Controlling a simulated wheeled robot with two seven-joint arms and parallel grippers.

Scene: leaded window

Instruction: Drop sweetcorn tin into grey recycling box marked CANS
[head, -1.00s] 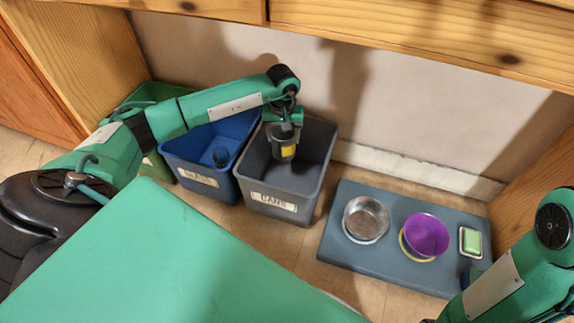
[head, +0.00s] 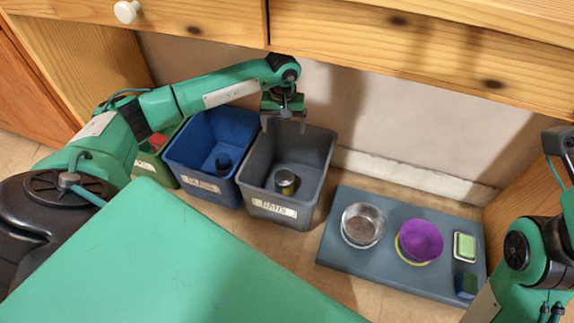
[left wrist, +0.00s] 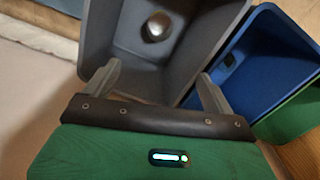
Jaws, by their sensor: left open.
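The sweetcorn tin (head: 285,182) is inside the grey box marked CANS (head: 275,208), near its floor; its silvery top also shows in the left wrist view (left wrist: 157,26). My left gripper (head: 285,122) is above the back rim of the grey box, open and empty, apart from the tin. In the left wrist view its two fingers (left wrist: 157,82) are spread with nothing between them. Part of my right arm shows at the right edge; its gripper cannot be made out.
A blue box (head: 178,160) with a dark item inside stands left of the grey one, and a green box (head: 150,172) is beyond it. A blue-grey mat (head: 340,252) at the right holds a metal bowl (head: 362,226), a purple bowl (head: 421,240) and a green sponge (head: 465,247).

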